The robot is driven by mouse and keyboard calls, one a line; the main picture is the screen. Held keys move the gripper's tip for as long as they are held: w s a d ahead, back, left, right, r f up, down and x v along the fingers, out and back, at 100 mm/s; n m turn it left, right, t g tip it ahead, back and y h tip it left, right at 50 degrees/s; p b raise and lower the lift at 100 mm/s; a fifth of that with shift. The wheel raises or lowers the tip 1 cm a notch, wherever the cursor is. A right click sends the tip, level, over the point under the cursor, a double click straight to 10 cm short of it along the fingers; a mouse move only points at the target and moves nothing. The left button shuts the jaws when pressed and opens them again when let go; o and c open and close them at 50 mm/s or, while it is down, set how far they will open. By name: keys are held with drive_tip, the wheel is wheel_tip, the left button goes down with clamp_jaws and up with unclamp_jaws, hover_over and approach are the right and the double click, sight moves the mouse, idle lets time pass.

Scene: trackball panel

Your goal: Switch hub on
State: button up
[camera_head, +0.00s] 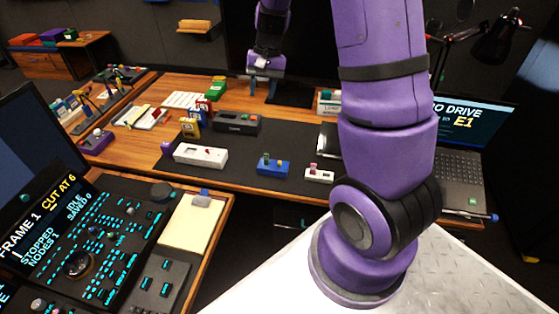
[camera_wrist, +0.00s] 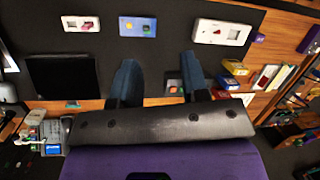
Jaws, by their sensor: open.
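No label I can read marks the hub, so I cannot tell which device it is. On the dark mat stand a long white box (camera_head: 200,155) with a reddish control, a blue box (camera_head: 272,166) with a yellow part, and a small white box (camera_head: 318,175) with a red part. A black box (camera_head: 236,123) lies behind them. My gripper (camera_head: 264,84) is open and empty over the back of the desk. In the wrist view my gripper (camera_wrist: 159,60) has its blue fingers apart, with the long white box (camera_wrist: 222,32), blue box (camera_wrist: 138,27) and small white box (camera_wrist: 80,24) beyond the fingertips.
A yellow box (camera_head: 190,128) stands left of the black box. A laptop (camera_head: 462,155) is on the right, partly behind my arm. A control console (camera_head: 90,235) and a notepad (camera_head: 190,225) are at front left. The mat's front part has bare room between boxes.

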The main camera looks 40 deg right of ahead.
drive_tip(key=w+d+f+m+g, duration=0.15)
drive_tip(key=d+f, duration=0.25)
drive_tip(key=f, duration=0.5)
drive_tip(key=m, duration=0.2)
approach(279, 162)
drive_tip(key=shift+g, duration=0.25)
drive_tip(key=x, duration=0.9)
drive_tip(key=shift+w+f, duration=0.2)
drive_tip(key=shift+f, duration=0.1)
clamp_jaws()
